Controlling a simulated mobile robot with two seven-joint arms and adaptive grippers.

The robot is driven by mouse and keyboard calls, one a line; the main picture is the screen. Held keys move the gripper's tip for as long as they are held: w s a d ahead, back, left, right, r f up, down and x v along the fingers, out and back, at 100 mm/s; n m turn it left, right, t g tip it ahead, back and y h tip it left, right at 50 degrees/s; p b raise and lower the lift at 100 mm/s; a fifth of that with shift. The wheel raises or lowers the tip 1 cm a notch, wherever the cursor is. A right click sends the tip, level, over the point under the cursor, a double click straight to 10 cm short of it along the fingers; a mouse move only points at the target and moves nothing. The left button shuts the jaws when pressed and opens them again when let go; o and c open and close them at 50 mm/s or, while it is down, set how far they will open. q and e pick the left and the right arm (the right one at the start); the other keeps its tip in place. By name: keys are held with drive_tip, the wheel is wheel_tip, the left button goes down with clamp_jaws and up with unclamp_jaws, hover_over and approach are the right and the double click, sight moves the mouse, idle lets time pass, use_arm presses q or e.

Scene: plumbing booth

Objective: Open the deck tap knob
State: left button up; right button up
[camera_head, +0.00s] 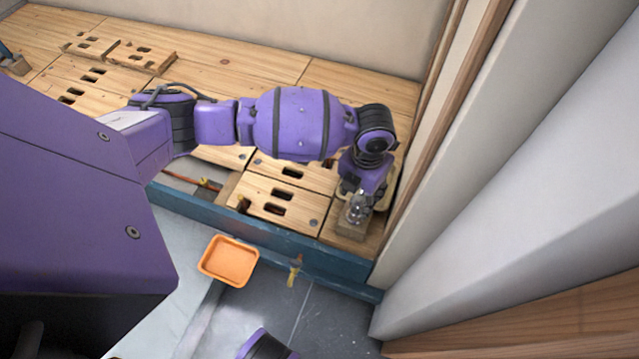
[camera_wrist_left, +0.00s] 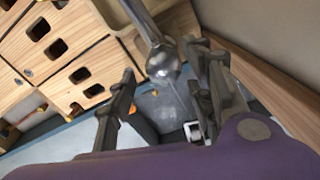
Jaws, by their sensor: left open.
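The chrome deck tap (camera_head: 357,209) stands on a small wooden block at the right front corner of the wooden deck. In the left wrist view its rounded metal knob-like end (camera_wrist_left: 162,66) and shaft lie between my fingers. My left gripper (camera_head: 360,194) points down over the tap, and its fingers are largely hidden by the wrist in the head view. In the left wrist view the left gripper (camera_wrist_left: 161,72) is open, with one finger on each side of the metal. I cannot tell whether either finger touches it. My right gripper is out of view.
A wall and wooden post (camera_head: 440,120) rise close to the right of the tap. Slotted wooden panels (camera_head: 275,203) form the deck, with a gap showing a copper pipe (camera_head: 205,184). A blue beam (camera_head: 270,236) edges the front. An orange tray (camera_head: 230,262) sits below.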

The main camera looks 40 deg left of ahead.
sight(358, 199)
use_arm(q)
wheel_tip(358, 199, down, 3)
drive_tip(key=shift+w+f+b, duration=0.1)
drive_tip(key=shift+f+b, duration=0.05)
drive_tip(key=shift+b, duration=0.35)
drive_tip(key=shift+c, duration=0.3)
